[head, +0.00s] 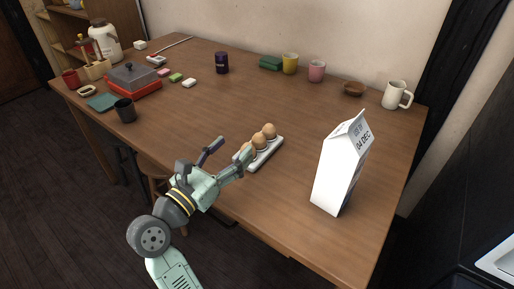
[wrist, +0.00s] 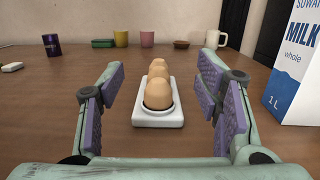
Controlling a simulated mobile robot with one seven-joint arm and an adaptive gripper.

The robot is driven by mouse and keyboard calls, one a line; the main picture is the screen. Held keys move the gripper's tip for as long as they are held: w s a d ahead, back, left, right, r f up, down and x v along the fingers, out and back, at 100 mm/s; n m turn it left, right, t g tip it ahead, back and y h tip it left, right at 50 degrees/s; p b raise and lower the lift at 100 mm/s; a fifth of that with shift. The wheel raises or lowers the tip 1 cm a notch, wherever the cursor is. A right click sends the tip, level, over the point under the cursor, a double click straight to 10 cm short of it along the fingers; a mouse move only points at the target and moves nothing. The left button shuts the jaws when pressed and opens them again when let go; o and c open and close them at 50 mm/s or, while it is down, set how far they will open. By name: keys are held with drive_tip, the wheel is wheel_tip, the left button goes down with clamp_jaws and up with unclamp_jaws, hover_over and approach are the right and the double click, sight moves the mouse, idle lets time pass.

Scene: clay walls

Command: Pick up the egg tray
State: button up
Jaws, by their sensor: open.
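The egg tray (head: 262,158) is a narrow white tray holding a row of brown eggs, near the front edge of the wooden table. It also shows in the wrist view (wrist: 145,121), end-on and centred, with the nearest egg (wrist: 158,93) hiding part of the others. My gripper (head: 232,152) is open at the near end of the tray. In the wrist view, its two purple-padded fingers (wrist: 160,100) stand apart to the left and right of the tray, with clear gaps on both sides. Nothing is held.
A tall milk carton (head: 341,165) stands close to the right of the tray. Cups, a white mug (head: 396,95) and a small brown bowl (head: 354,88) line the back. A red box-like pan (head: 134,82) and a dark cup (head: 125,110) are at left. The table (head: 200,120) middle is clear.

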sight(259, 134)
drive_tip(key=f, duration=0.1)
drive_tip(key=w+f, duration=0.1)
drive_tip(key=d+f+g, duration=0.1)
drive_tip(key=shift+w+f, duration=0.15)
drive_tip(key=shift+w, duration=0.2)
drive_tip(key=p+x, duration=0.1)
drive_tip(key=x, duration=0.2)
drive_tip(key=shift+w+d, duration=0.25)
drive_tip(key=shift+y, duration=0.3)
drive_tip(key=shift+p+x, duration=0.8)
drive_tip(key=shift+x, duration=2.2)
drive_tip(key=shift+c, duration=0.3)
drive_tip(key=shift+r, duration=0.2)
clamp_jaws()
